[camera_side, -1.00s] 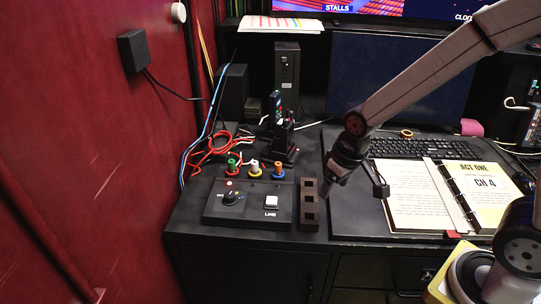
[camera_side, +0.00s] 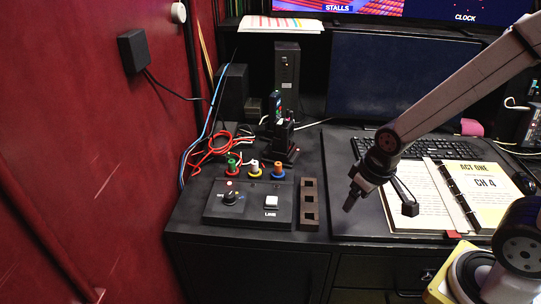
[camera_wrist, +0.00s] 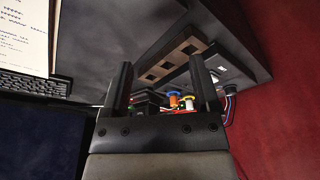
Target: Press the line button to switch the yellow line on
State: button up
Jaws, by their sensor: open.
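The box also has a knob and a small lit button. My gripper (camera_side: 378,203) is up and to the right of the box, in front of the open script, apart from the button. In the wrist view my gripper (camera_wrist: 161,85) has its two fingers wide apart with nothing between them.
A brown block with square holes (camera_side: 309,204) stands right of the box. Green, white and orange plugs (camera_side: 254,168) stand behind it, with red and blue cables. The open script (camera_side: 440,196) and keyboard (camera_side: 385,150) lie to the right. The red wall (camera_side: 85,150) is at left.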

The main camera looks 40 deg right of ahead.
jog(key=shift+c, duration=0.2)
dwell(0.3)
grip_shut()
dwell(1.5)
